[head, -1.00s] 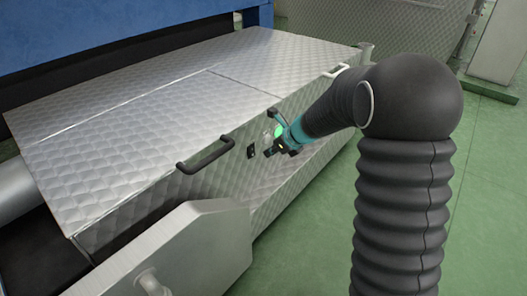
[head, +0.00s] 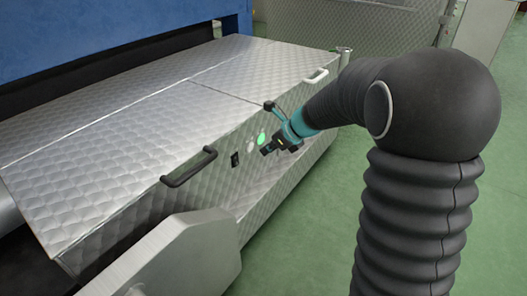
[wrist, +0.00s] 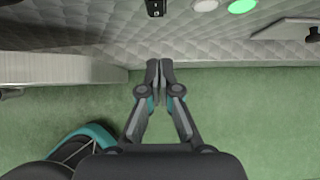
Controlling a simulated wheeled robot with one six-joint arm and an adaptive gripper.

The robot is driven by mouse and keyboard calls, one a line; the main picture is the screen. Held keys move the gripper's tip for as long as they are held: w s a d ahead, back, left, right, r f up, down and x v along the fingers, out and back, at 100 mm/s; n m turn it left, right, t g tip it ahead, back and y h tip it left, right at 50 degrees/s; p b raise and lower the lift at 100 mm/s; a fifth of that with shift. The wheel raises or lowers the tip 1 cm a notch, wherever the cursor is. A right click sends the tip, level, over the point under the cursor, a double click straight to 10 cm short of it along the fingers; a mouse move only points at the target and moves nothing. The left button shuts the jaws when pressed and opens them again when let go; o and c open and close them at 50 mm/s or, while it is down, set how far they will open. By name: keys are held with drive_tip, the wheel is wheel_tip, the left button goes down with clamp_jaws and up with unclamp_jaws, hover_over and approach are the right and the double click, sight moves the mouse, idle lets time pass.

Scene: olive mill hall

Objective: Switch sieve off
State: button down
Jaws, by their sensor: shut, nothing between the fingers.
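The sieve is a quilted steel box (head: 120,110) with its controls on the front face. There I see a small black switch (head: 235,159), a pale round button (head: 250,147) and a lit green round light (head: 261,139). My gripper (head: 265,151) is in front of this face, just below the green light in the picture. In the wrist view its fingers (wrist: 160,68) are shut together and empty. The black switch (wrist: 156,8), pale button (wrist: 205,4) and green light (wrist: 242,6) show at the top edge, beyond the fingertips. I see no contact with them.
A black bar handle (head: 189,168) is left of the switch, and a white handle (head: 315,76) is at the right. A grey steel panel (head: 185,250) juts out at the lower left. Green floor (head: 300,235) is open in front of the sieve.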

sight(236, 160)
drive_tip(key=f+b, duration=0.1)
drive_tip(key=b, duration=0.2)
drive_tip(key=shift+s+f, duration=0.25)
drive_tip(key=shift+f, duration=0.1)
drive_tip(key=shift+r, duration=0.1)
drive_tip(key=shift+w+a+r+b+x, duration=0.25)
drive_tip(key=shift+b+x, duration=0.15)
drive_tip(key=shift+x, duration=1.8)
drive_tip(key=shift+w+a+r+b+x, duration=0.15)
drive_tip(key=shift+a+r+b+x, duration=0.2)
drive_tip(key=shift+x, duration=1.8)
drive_tip(key=shift+w+a+r+b+x, duration=0.2)
drive_tip(key=shift+b+x, duration=0.25)
drive_tip(key=shift+x, duration=1.75)
